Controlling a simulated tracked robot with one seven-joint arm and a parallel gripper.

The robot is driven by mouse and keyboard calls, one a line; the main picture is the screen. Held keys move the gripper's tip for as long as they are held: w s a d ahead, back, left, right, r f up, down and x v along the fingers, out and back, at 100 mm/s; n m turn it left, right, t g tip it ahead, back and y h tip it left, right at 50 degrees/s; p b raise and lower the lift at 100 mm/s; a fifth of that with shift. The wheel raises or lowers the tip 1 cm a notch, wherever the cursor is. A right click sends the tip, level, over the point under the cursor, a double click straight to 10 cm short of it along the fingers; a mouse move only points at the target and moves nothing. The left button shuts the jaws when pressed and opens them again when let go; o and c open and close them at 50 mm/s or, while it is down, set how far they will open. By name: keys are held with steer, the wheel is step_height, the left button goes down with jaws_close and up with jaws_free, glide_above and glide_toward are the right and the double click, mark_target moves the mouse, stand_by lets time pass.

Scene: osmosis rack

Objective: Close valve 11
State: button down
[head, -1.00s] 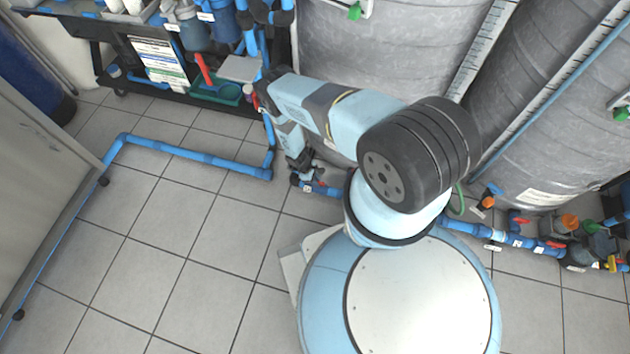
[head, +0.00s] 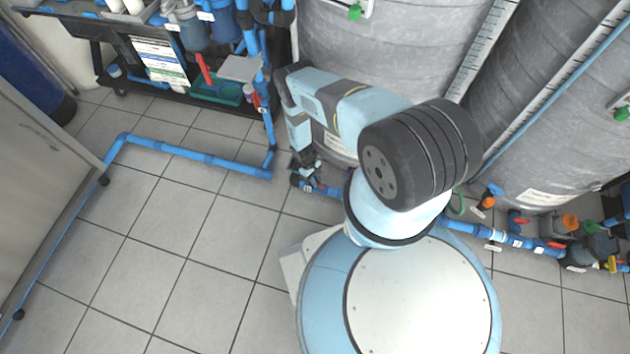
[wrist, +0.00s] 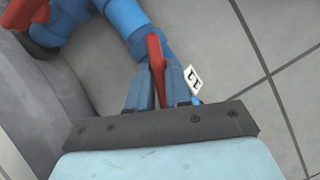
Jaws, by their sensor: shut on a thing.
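A valve with a red lever handle (wrist: 155,52) sits on a blue pipe (wrist: 125,14) in the wrist view. My gripper (wrist: 159,78) is shut on this red handle, with one finger on each side of it. A small white tag (wrist: 194,78) hangs beside the right finger; I cannot read its number surely. In the head view my gripper (head: 309,174) is low by the floor pipe at the foot of the grey tank, and the handle is too small to make out clearly there.
A second red handle (wrist: 24,14) is at the upper left of the wrist view. Large grey tanks (head: 390,50) stand behind my arm. A blue floor pipe (head: 195,156) runs at left. More valves (head: 555,245) line the pipe at right. Tiled floor is clear at lower left.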

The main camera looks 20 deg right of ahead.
steer(key=m+y, duration=0.1)
steer(key=m, duration=0.3)
steer(key=m+y, duration=0.1)
steer(key=m, duration=0.1)
steer(key=shift+d+g+y, duration=0.3)
steer(key=m+y, duration=0.1)
steer(key=m, duration=0.2)
steer(key=m+y, duration=0.1)
steer(key=m, duration=0.2)
steer(key=shift+d+m+t, duration=0.1)
steer(key=shift+m+t, duration=0.2)
steer(key=shift+t, duration=0.1)
steer(key=shift+s, duration=0.1)
steer(key=c, duration=1.1)
jaws_free()
steer(key=shift+c, duration=0.2)
